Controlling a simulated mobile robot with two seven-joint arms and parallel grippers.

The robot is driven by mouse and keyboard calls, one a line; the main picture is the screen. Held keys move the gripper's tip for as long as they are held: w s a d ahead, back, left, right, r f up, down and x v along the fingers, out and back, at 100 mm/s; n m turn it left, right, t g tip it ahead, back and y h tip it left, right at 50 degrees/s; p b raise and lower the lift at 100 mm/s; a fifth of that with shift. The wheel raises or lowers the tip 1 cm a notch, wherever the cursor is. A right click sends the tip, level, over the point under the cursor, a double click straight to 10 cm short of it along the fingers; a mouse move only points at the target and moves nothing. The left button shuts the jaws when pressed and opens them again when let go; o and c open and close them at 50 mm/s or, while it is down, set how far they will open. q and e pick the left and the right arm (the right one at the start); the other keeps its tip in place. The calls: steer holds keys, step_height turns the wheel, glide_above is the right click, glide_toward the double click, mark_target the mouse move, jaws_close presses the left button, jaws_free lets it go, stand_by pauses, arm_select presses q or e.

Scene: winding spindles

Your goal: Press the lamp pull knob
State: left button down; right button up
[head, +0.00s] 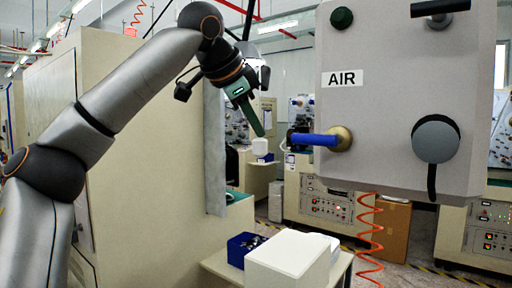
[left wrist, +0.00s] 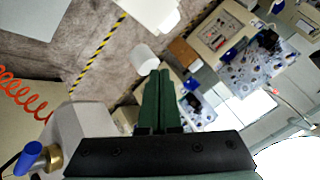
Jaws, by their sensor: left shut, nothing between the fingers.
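A small white cylinder (head: 260,147), which looks like the lamp pull knob, shows just below my left fingertips in the head view. It also shows in the left wrist view (left wrist: 145,59), just beyond the tips and slightly left. I cannot tell whether they touch. No cord or lamp can be made out clearly. My left gripper (head: 260,131) is shut and empty, its green fingers pointing down. In the left wrist view its fingers (left wrist: 159,78) lie together. My right gripper is not in view.
A grey panel marked AIR (head: 390,90) hangs close on the right, with a blue lever (head: 314,139) and a round grey knob (head: 436,139). A beige cabinet (head: 140,170) stands left. Below are a white box (head: 288,262), a blue bin (head: 240,252) and an orange coiled hose (head: 370,240).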

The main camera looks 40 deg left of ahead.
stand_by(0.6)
arm_select(q)
steer(key=shift+f, duration=0.9)
stand_by(0.4)
steer(key=shift+r, duration=0.1)
steer(key=shift+r+p, duration=0.85)
steer(key=shift+p, duration=0.1)
